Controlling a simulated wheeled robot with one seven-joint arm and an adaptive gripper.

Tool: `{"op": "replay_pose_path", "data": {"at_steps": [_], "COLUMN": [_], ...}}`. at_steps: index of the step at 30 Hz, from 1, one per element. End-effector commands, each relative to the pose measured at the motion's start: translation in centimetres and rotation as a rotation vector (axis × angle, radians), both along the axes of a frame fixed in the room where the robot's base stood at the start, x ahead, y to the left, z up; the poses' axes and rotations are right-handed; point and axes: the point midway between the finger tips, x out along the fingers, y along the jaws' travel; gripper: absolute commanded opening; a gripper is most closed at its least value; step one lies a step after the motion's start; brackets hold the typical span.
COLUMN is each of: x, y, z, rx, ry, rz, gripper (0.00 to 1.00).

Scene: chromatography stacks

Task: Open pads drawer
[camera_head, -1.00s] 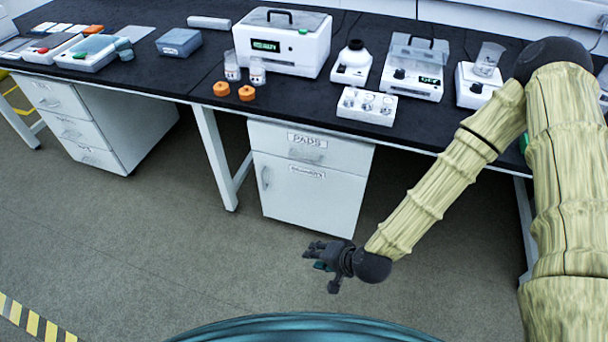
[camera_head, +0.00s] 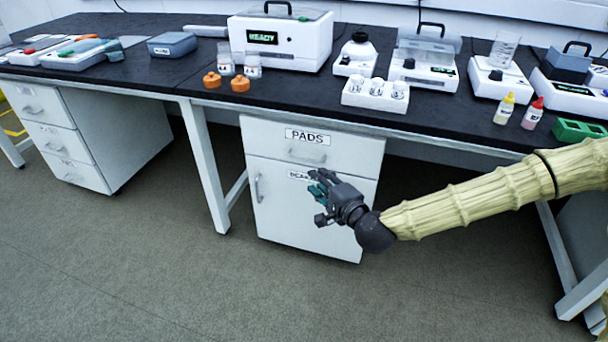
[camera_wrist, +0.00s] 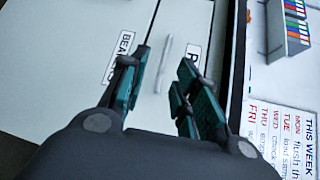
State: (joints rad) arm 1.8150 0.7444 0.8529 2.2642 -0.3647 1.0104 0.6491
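The pads drawer (camera_head: 345,150) is the white top drawer of the cabinet under the bench, with a "PADS" label and a bar handle (camera_head: 306,156). It is shut, flush with the cabinet. My gripper (camera_head: 318,190) is in front of the cabinet, a little below the handle in the head view, over the lower door's label. In the wrist view my gripper (camera_wrist: 160,85) is open, its teal-padded fingers apart and empty. The handle (camera_wrist: 163,64) shows beyond the fingers, between them and apart from them. The "PADS" label (camera_wrist: 192,60) is partly hidden by a finger.
The lower door (camera_head: 275,205) of the same cabinet is shut. The black bench top (camera_head: 300,103) overhangs the drawer and carries bottles, a white rack (camera_head: 375,97) and instruments. A bench leg (camera_head: 205,170) stands left of the cabinet. The floor in front is clear.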

Motion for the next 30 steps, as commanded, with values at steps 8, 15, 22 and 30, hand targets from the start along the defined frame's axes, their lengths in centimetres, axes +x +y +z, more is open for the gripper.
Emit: {"op": "replay_pose_path", "data": {"at_steps": [8,15,22,30], "x": [1.5,4.5,7.7,10.0], "y": [-0.2,1.4,3.1,4.2], "z": [0.4,-0.2,-0.7,-0.9], "rx": [0.032,0.030,0.030,0.030], "ry": [-0.022,-0.022,-0.023,-0.022], "rz": [-0.021,-0.019,-0.019,-0.019], "gripper": [0.31,0.31,0.31,0.31]}}
